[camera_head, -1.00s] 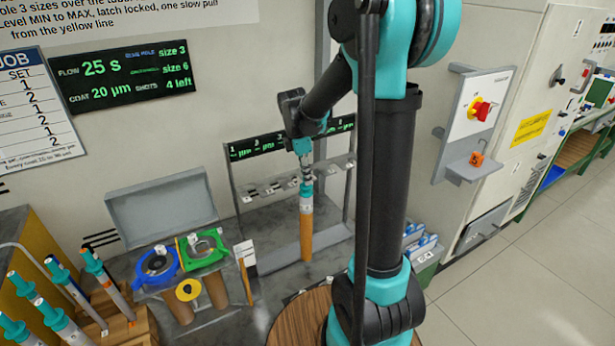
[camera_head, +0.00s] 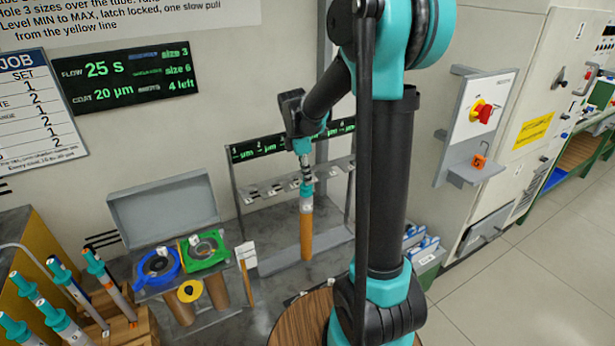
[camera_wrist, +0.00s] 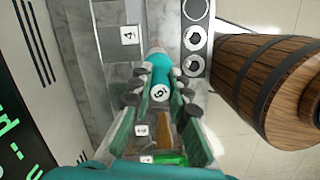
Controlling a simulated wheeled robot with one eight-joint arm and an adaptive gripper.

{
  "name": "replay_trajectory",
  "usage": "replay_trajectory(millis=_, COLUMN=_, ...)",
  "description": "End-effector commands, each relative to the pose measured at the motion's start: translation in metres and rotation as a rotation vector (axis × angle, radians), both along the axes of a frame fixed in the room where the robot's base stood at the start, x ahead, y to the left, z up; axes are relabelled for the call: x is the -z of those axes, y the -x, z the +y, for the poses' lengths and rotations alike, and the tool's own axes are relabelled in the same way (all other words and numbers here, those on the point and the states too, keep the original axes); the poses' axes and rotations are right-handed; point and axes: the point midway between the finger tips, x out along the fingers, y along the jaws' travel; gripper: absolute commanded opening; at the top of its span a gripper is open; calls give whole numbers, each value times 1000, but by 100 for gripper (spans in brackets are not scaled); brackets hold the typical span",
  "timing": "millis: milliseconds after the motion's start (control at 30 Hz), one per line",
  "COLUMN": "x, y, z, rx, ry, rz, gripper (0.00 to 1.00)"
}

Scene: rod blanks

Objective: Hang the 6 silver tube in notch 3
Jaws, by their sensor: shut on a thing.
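My gripper (camera_head: 306,180) is shut on a tube (camera_head: 306,235) with a teal head, a silver band and a long orange lower part. The tube hangs upright in front of the notched rack rail (camera_head: 262,191), near the rail's middle. I cannot tell whether it touches a notch. In the wrist view the teal head (camera_wrist: 160,76) lies between the fingers, with a round number tag that is hard to read. Other silver tubes with teal heads (camera_head: 93,258) stand at the lower left.
A green-lit display strip (camera_head: 245,150) runs above the rack. Blue (camera_head: 158,266) and green (camera_head: 205,250) ring holders stand left of the rack. A wooden barrel (camera_wrist: 255,80) shows right in the wrist view.

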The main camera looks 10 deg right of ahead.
Motion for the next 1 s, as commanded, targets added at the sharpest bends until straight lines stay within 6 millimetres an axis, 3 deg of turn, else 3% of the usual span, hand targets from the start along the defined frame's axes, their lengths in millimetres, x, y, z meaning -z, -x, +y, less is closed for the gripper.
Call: replay_trajectory(millis=1000, x=0, y=-35, z=12, rx=-1, ry=0, rz=0, gripper=0)
